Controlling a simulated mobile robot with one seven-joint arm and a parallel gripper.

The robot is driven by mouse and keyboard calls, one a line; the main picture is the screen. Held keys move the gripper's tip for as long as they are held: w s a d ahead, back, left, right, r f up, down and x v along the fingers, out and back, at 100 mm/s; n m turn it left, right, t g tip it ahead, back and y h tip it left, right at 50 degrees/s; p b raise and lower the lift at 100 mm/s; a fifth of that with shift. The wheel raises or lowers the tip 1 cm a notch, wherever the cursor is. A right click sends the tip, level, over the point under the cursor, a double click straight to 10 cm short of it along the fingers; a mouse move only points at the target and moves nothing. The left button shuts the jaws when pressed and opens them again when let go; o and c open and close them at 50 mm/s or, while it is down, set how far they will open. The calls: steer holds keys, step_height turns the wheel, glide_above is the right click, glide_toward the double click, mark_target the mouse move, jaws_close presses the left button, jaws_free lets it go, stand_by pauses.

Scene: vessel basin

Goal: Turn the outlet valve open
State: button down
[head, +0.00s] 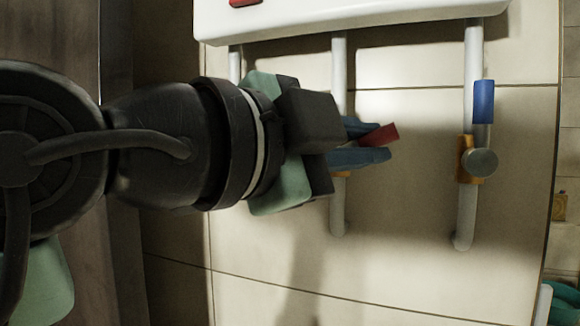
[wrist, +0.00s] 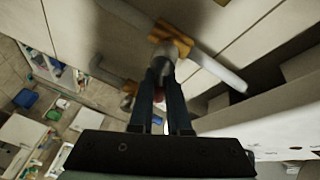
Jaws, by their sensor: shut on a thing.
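A valve with a red handle (head: 381,137) sits on the middle white pipe (head: 338,215) under a white tank (head: 350,20). My gripper (head: 370,143) reaches in from the left, shut on the red handle between its blue fingers. The handle points across the pipe to the right, tilted slightly up. In the wrist view, the orange valve body (wrist: 172,38) is just beyond my gripper (wrist: 160,75); the handle is mostly hidden between the fingers. In the head view my gripper hides most of this valve's body.
A second valve with a blue handle (head: 483,102) is on the right pipe, its handle along the pipe. A third pipe (head: 235,63) shows at the left behind my arm. The tiled wall (head: 400,270) below is clear. Teal items (head: 565,300) lie at lower right.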

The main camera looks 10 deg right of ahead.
steer(key=n+b, duration=0.1)
steer(key=n, duration=0.1)
steer(key=n+t+h+b, duration=0.1)
steer(key=n, duration=0.1)
steer(key=a+r+n+t+b, duration=0.1)
steer(key=n, duration=0.1)
steer(key=shift+w+n+h+b, duration=0.3)
steer(key=shift+w+h, duration=0.05)
steer(key=shift+h, duration=0.05)
steer(key=n, duration=0.1)
steer(key=n+t+b, duration=0.1)
steer(key=n+t, duration=0.1)
steer(key=n, duration=0.1)
steer(key=shift+w+a+r, duration=0.25)
steer(key=shift+a+r, duration=0.05)
steer(key=shift+a, duration=0.05)
steer(key=shift+w+a+r+n+t+y+b, duration=0.1)
steer(key=shift+a+n+t+y+b, duration=0.1)
steer(key=shift+n+t, duration=0.45)
steer(key=shift+w+a+n+t+y+b, duration=0.1)
steer(key=shift+n+t+y+b, duration=0.1)
steer(key=shift+n, duration=0.9)
steer(key=shift+w+a+r+n+t+y+b, duration=0.1)
steer(key=shift+n+t+y+b, duration=0.1)
steer(key=shift+n+t, duration=0.45)
steer(key=shift+n, duration=0.3)
steer(key=c, duration=0.9)
jaws_free()
steer(key=shift+a, duration=0.1)
